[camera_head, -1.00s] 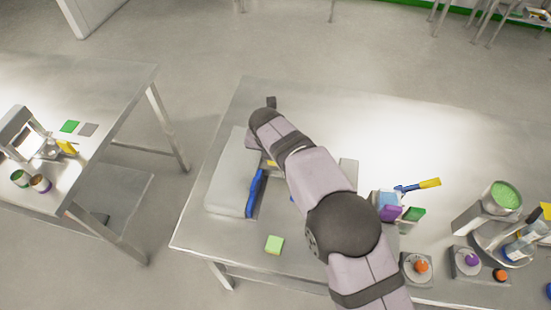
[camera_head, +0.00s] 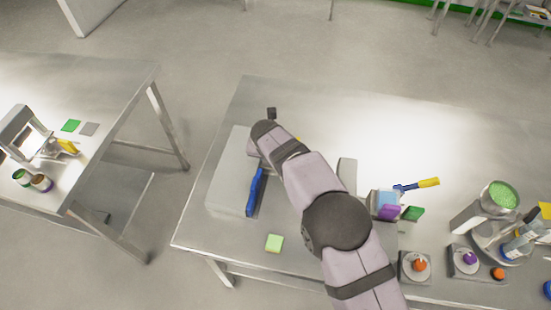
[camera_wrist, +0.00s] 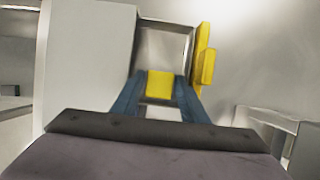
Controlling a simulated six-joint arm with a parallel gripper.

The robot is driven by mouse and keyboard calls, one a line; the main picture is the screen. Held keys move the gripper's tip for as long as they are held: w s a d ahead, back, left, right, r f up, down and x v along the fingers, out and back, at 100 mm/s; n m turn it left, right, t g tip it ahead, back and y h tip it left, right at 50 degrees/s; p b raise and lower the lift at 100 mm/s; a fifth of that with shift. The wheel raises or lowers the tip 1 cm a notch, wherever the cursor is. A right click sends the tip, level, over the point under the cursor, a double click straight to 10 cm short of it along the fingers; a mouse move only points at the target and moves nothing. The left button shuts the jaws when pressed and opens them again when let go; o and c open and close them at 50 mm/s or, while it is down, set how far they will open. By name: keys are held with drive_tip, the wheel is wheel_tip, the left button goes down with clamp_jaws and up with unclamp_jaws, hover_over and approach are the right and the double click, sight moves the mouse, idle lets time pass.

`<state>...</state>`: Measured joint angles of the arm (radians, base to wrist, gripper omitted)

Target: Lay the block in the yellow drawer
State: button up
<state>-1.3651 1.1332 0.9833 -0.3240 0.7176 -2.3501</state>
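A yellow block (camera_wrist: 160,84) sits between the blue fingers of my gripper (camera_wrist: 160,88) in the wrist view, with both fingers against its sides. The yellow drawer (camera_wrist: 204,62) stands open from a pale cabinet (camera_wrist: 88,60); its yellow front and handle are on the right, and its grey inside shows just beyond the block. My gripper is over or at the open drawer; the exact height is unclear. In the head view my arm hides the gripper and block, and only a small yellow bit (camera_head: 298,139) shows beside the arm.
The cabinet (camera_head: 228,180) also has a blue front (camera_head: 255,192). A light green square (camera_head: 274,243) lies in front. Right of my arm are a blue and purple box (camera_head: 388,204), a blue-yellow tool (camera_head: 417,185) and push buttons (camera_head: 416,265). The far table part is clear.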

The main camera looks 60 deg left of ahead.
drive_tip(key=shift+r, duration=0.1)
drive_tip(key=b+v, duration=0.2)
drive_tip(key=v, duration=1)
